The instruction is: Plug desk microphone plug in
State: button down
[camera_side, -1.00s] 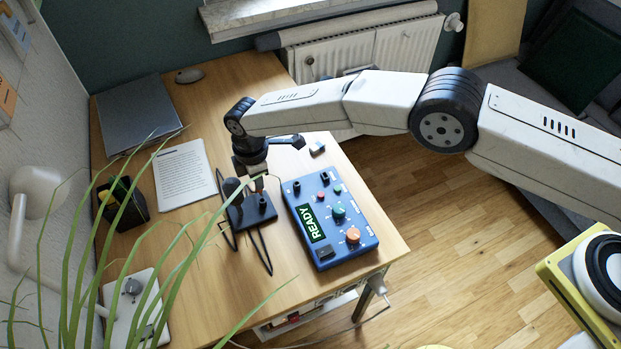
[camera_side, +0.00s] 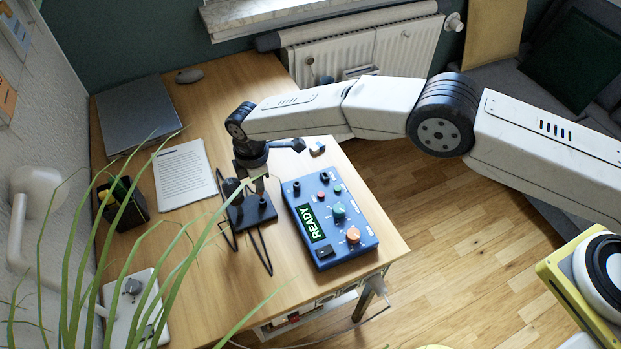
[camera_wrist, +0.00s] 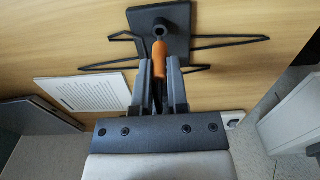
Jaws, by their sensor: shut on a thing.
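My gripper (camera_wrist: 160,70) is shut on an orange, rod-like piece (camera_wrist: 159,60), which I take for the microphone plug. The wrist view shows it between the two grey fingers. Its far end lies at or just before a round black post (camera_wrist: 181,17) on a dark square base plate (camera_wrist: 160,18); I cannot tell whether they touch. In the side view my gripper (camera_side: 256,184) points down over this base (camera_side: 240,218), beside its post (camera_side: 263,203). The fingers hide most of the plug there.
A blue control box (camera_side: 345,245) reading READY stands right of the base. A paper sheet (camera_side: 184,174), a black pen holder (camera_side: 125,212) and a grey laptop-like slab (camera_side: 138,112) lie left. Plant leaves cross the near left.

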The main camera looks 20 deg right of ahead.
jog(key=shift+f, duration=0.95)
dwell(0.6)
jog(key=shift+r, duration=0.2)
jog(key=shift+r, duration=0.4)
jog(key=shift+f, duration=0.4)
dwell(4.3)
jog(key=shift+r, duration=0.4)
jog(key=shift+w, duration=0.1)
